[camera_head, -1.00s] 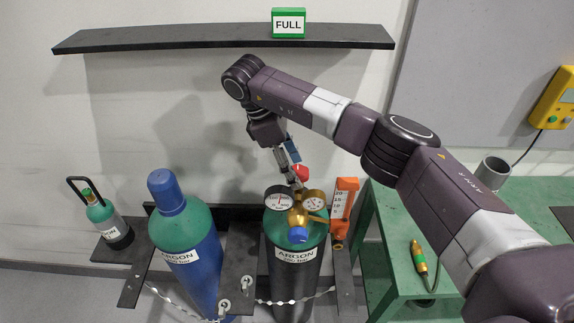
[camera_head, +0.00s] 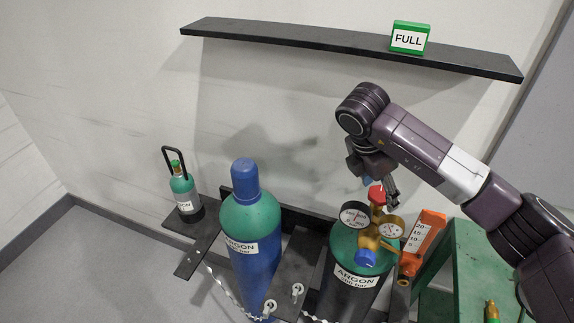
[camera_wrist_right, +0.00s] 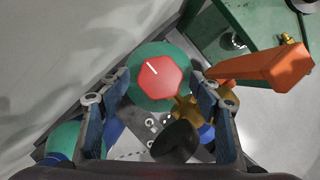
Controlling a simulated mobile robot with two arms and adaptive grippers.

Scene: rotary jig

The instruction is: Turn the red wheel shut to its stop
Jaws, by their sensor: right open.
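The red wheel (camera_head: 377,194) sits on top of the brass regulator (camera_head: 374,222) on the black argon cylinder (camera_head: 351,262) with a green shoulder. In the right wrist view the red wheel (camera_wrist_right: 164,77) is six-sided, with a white line pointing to the upper left. My right gripper (camera_head: 386,193) is just above and behind the wheel in the head view. In the wrist view its blue-padded fingers (camera_wrist_right: 158,100) are wide apart and empty, with the wheel showing between and beyond them. I cannot tell whether they touch it. My left gripper is not in view.
Two round gauges (camera_head: 391,227) and an orange flow meter (camera_head: 420,240) crowd the wheel. A blue-capped argon cylinder (camera_head: 251,240) and a small bottle (camera_head: 183,192) stand left.

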